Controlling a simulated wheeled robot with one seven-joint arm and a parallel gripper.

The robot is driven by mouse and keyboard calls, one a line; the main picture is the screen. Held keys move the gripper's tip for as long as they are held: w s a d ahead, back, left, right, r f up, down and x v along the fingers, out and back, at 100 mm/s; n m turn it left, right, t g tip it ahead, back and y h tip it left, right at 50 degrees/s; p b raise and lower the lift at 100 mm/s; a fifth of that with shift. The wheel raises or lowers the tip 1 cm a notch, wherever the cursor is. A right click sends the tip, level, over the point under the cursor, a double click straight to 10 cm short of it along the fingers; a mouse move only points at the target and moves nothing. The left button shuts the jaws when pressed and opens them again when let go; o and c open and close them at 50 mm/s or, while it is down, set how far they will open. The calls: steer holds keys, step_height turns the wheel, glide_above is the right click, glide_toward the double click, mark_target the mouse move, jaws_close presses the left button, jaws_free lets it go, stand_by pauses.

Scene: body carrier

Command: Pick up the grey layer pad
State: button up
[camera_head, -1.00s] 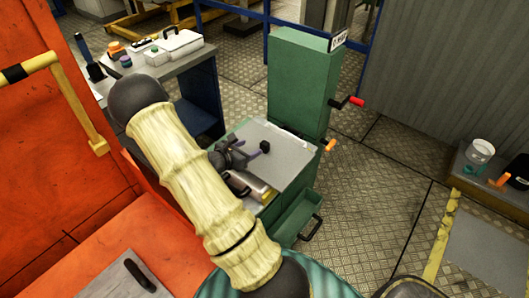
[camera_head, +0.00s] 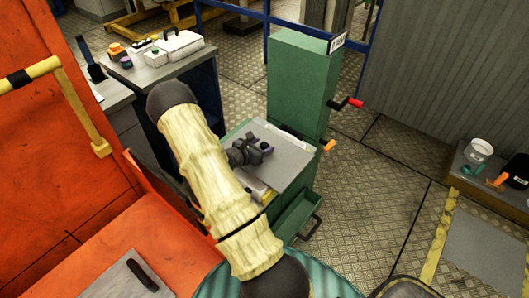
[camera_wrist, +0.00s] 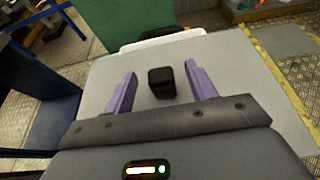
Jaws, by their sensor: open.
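The grey layer pad (camera_head: 291,162) is a flat grey sheet lying on top of the green stand. A small black block-shaped knob (camera_wrist: 161,83) stands up from its surface in the wrist view. My gripper (camera_head: 264,148) is over the pad, and its hand hides the pad's left part in the head view. In the wrist view my gripper (camera_wrist: 161,72) is open, with one purple finger on each side of the knob. Gaps show between the knob and both fingers. I cannot tell exactly how far the fingertips are above the pad.
A tall green column (camera_head: 300,85) with a red-handled crank rises behind the pad. An open green drawer (camera_head: 298,215) juts out below. A grey bench (camera_head: 165,70) with boxes stands at the back left. A grey plate (camera_head: 115,283) with a black handle lies on the orange surface.

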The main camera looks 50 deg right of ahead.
mark_target(265, 143)
steer(key=x, duration=0.2)
steer(key=shift+d+f, duration=0.25)
steer(key=shift+d, duration=0.05)
steer(key=c, duration=1.2)
steer(key=shift+r, duration=0.15)
step_height(265, 143, up, 10)
steer(key=shift+f+b, duration=0.1)
steer(key=shift+b, duration=0.4)
